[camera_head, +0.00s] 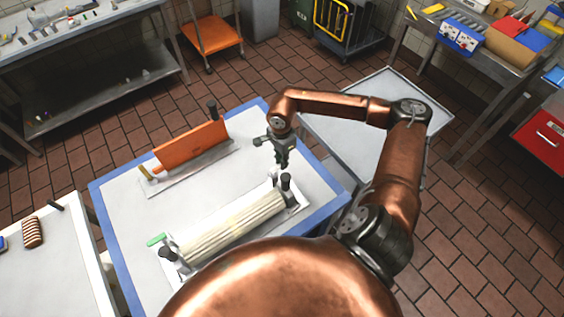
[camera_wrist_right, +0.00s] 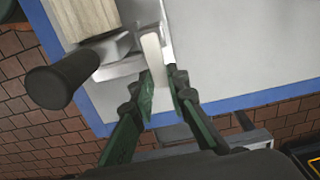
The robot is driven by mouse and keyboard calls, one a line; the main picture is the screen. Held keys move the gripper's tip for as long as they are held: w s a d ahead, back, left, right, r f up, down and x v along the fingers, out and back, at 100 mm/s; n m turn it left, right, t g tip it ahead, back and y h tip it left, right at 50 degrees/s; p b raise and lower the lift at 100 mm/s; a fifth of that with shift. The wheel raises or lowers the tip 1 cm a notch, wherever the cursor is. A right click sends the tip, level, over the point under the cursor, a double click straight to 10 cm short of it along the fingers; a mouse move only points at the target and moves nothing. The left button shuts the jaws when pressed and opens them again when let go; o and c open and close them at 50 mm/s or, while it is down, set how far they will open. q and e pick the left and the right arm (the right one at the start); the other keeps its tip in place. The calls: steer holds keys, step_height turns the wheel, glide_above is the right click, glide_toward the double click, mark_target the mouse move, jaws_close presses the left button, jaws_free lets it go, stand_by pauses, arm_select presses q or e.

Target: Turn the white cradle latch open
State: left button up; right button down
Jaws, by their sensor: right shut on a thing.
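The white cradle latch (camera_wrist_right: 153,55) is a pale flat lever at the end of the cradle, seen in the right wrist view. My right gripper (camera_wrist_right: 164,82) is shut on its tip, with one dark finger on each side. In the head view the right gripper (camera_head: 282,163) points down at the right end of the cradle, and the latch there is mostly hidden. The cradle holds a long cream-coloured ribbed roll (camera_head: 232,224) and has a black knob (camera_head: 286,181) beside the gripper. A green latch (camera_head: 156,239) is at its left end. My left gripper is not in view.
The cradle lies on a white table with a blue rim (camera_head: 110,243). An orange panel (camera_head: 190,146) with a black knob stands behind it. A grey tray table (camera_head: 335,125) is at the right, under my right arm. A white side table (camera_head: 62,275) is at left.

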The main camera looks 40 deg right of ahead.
stand_by(0.3)
steer(key=c, duration=1.9)
jaws_free()
step_height(320, 180, up, 12)
